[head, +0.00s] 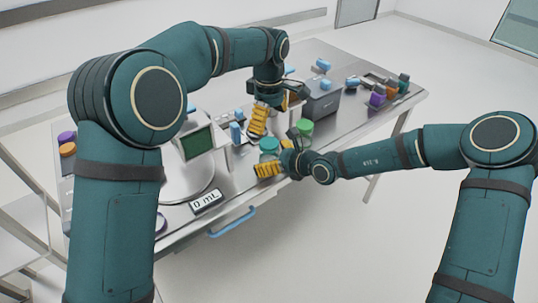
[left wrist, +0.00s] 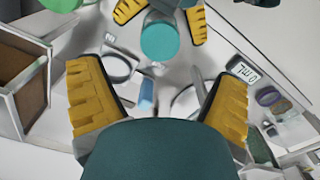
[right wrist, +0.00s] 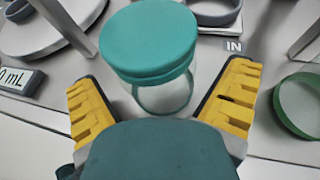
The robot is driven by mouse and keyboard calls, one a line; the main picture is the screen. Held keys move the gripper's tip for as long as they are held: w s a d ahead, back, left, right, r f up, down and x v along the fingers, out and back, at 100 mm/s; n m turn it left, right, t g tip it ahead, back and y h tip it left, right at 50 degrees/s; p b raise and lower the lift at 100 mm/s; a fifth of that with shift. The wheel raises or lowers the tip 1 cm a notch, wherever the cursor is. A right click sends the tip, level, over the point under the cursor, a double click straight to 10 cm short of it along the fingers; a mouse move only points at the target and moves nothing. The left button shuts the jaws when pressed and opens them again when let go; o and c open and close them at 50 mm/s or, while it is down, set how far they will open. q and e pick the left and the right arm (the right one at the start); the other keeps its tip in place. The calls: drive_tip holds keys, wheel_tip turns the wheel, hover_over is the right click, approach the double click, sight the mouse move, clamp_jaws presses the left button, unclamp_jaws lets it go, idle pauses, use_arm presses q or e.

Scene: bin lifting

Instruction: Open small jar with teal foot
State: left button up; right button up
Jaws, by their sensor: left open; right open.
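A small clear jar with a teal cap-like part on its upper side (head: 269,146) stands upright near the table's front. In the right wrist view the teal part (right wrist: 150,40) sits above the clear body (right wrist: 163,95). My right gripper (head: 268,168) is open, close in front of the jar, with its fingers to either side; I cannot tell whether they touch it. My left gripper (head: 258,120) is open and empty, pointing down behind the jar. In the left wrist view the teal part (left wrist: 159,41) lies ahead of the left fingers, between the right gripper's yellow fingers.
A green-topped jar (head: 304,127) stands right of the teal one. A round-plated device (head: 185,175) with a screen (head: 198,144) and a "0 mL" display (head: 207,201) is at left. A grey box (head: 322,101) and coloured items (head: 378,97) stand farther right.

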sight(269, 142)
drive_tip(key=c, duration=1.4)
use_arm(q)
drive_tip(key=shift+o, duration=0.3)
wheel_tip(269, 142, up, 4)
drive_tip(key=shift+n, duration=1.1)
wheel_tip(269, 142, down, 12)
drive_tip(key=shift+r, duration=0.1)
drive_tip(key=c, duration=1.4)
drive_tip(key=shift+c, duration=0.2)
drive_tip(key=shift+r, duration=0.35)
